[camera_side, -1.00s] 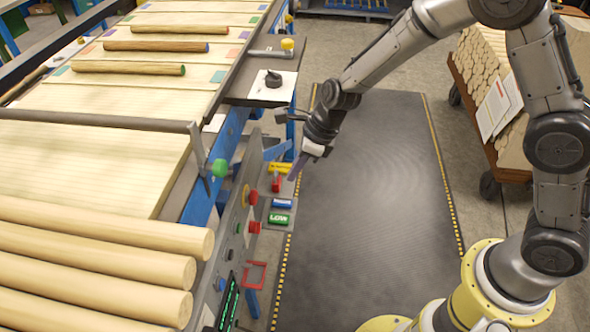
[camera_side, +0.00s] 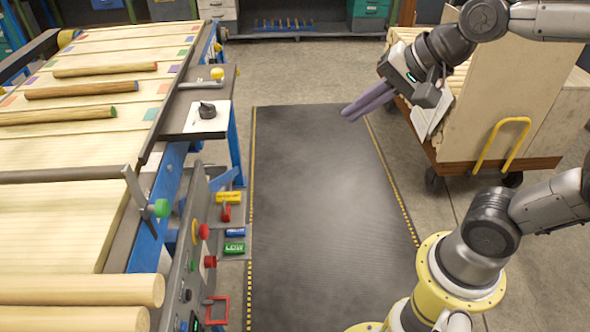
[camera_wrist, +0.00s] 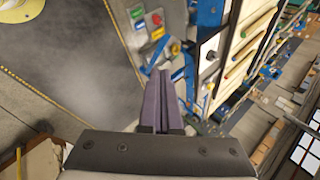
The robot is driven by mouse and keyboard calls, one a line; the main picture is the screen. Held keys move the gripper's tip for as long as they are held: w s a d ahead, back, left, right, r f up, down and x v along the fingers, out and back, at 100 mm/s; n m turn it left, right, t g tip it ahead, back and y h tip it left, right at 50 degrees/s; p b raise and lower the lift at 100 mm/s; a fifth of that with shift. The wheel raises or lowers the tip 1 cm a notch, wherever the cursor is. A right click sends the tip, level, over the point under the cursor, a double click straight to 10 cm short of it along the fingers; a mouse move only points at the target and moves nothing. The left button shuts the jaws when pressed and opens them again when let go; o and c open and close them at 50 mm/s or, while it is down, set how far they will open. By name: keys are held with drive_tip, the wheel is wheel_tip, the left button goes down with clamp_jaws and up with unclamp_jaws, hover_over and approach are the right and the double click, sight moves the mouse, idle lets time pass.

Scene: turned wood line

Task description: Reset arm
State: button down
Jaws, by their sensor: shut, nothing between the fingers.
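My gripper (camera_side: 368,103) is raised above the dark floor mat (camera_side: 305,230), to the right of the wood line and in front of the cart. Its two purple fingers lie together with nothing between them. In the wrist view the shut fingers (camera_wrist: 167,98) point toward the control panel and the line. My arm reaches in from the right edge of the side view. The control panel (camera_side: 190,255) stands at the line's near side, well apart from my gripper.
Turned rods (camera_side: 82,90) lie across the line at left, with thick logs (camera_side: 80,291) at its near end. A cart (camera_side: 505,95) with a yellow handle stands at right, close behind my gripper. The mat is clear.

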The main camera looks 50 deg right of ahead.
drive_tip(key=s+d+f+n+g+h, duration=0.1)
drive_tip(key=s+f+n, duration=0.1)
drive_tip(key=s+n, duration=0.3)
drive_tip(key=s+d+f+n+g, duration=0.1)
drive_tip(key=s+d+f+n, duration=0.1)
drive_tip(key=n, duration=0.6)
drive_tip(key=s+f, duration=0.1)
drive_tip(key=s, duration=0.1)
drive_tip(key=shift+s+d+n+h, duration=0.3)
drive_tip(key=shift+s+h, duration=0.1)
